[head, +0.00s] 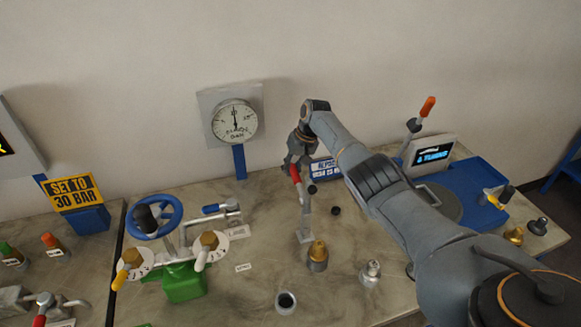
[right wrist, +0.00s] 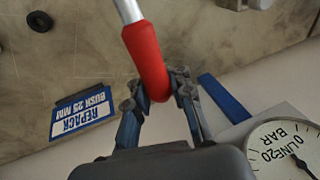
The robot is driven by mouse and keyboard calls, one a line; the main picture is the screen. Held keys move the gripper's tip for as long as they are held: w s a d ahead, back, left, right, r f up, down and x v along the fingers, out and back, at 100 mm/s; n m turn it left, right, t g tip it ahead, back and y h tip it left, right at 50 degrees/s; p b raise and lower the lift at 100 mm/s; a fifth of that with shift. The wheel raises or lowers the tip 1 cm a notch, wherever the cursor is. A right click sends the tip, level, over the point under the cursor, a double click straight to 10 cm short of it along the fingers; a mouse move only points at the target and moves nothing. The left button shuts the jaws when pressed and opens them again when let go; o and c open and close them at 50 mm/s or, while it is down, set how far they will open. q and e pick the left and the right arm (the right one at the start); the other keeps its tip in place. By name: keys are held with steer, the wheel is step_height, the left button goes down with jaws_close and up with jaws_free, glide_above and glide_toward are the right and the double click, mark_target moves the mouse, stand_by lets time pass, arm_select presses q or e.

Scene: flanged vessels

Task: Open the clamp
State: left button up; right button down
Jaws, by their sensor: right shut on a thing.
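A clamp with a red-gripped handle (head: 296,174) stands near the middle of the bench. Its metal lever (head: 306,205) runs down to a small base plate (head: 305,236). My right gripper (head: 292,163) reaches it from behind and above and is shut on the red grip. In the right wrist view the red grip (right wrist: 147,58) lies between the fingertips (right wrist: 160,90), with the silver rod (right wrist: 129,10) extending beyond it. My arm hides part of the area behind. My left gripper does not show.
A pressure gauge (head: 235,121) stands at the back on a blue post. A green valve (head: 183,282) with a blue handwheel (head: 154,216) is to the left. A brass fitting (head: 318,256) and a silver fitting (head: 371,273) stand in front. A blue tray (head: 470,190) lies right.

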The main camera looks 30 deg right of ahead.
steer(key=shift+d, duration=0.2)
steer(key=c, duration=1.1)
jaws_free()
steer(key=shift+s+d, duration=0.1)
steer(key=shift+c, duration=0.2)
steer(key=shift+r, duration=0.1)
steer(key=shift+r, duration=0.25)
steer(key=v, duration=1.1)
steer(key=shift+d, duration=0.15)
steer(key=shift+s, duration=0.15)
